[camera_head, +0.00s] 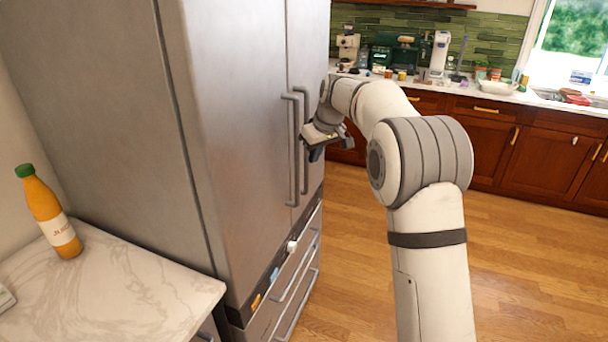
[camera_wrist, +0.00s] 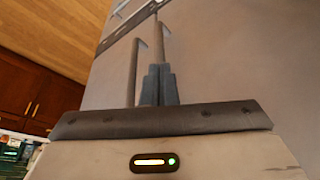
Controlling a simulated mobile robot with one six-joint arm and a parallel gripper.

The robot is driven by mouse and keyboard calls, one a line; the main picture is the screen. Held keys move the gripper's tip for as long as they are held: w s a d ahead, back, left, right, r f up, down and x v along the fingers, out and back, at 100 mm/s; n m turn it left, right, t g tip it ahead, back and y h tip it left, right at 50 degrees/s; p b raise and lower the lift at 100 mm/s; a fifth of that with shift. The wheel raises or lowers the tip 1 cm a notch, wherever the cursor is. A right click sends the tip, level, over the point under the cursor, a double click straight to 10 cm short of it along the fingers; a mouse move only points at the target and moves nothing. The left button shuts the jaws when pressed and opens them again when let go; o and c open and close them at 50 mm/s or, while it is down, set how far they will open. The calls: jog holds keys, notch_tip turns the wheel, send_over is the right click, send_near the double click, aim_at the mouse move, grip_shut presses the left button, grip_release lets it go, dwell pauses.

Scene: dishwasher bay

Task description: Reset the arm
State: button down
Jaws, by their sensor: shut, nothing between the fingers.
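My gripper (camera_head: 317,153) is shut and empty in the head view. It is near the vertical handles (camera_head: 298,140) of the steel fridge (camera_head: 220,90), at the end of my bent arm. In the wrist view my gripper's dark fingers (camera_wrist: 158,84) are together, with the fridge doors and handles behind them. From these views I cannot tell whether the gripper touches a handle. The fridge doors look closed.
An orange juice bottle (camera_head: 48,212) stands upright on the marble counter (camera_head: 120,290) at the left. Wooden cabinets (camera_head: 480,140) with a cluttered worktop run along the back. The wooden floor (camera_head: 530,260) to the right is clear.

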jog(key=s+d+r+m+h, duration=0.1)
jog(key=s+d+r+m, duration=0.15)
jog(key=s+d, duration=0.45)
jog(key=s+d+r+m, duration=0.1)
jog(key=s+d+r, duration=0.25)
jog(key=s, duration=0.85)
jog(key=s+d+f+m, duration=0.1)
jog(key=s+d+f, duration=0.1)
jog(key=s, duration=0.6)
jog(key=s+d+f+m+h, duration=0.1)
jog(key=s+d+f+m, duration=0.1)
jog(key=s+f, duration=0.2)
jog(key=s+d+f+m, duration=0.1)
jog(key=s+d+f, duration=0.1)
jog(key=s, duration=0.9)
jog(key=shift+s+f+h, duration=0.35)
jog(key=shift+f+h, duration=0.05)
jog(key=shift+f, duration=0.4)
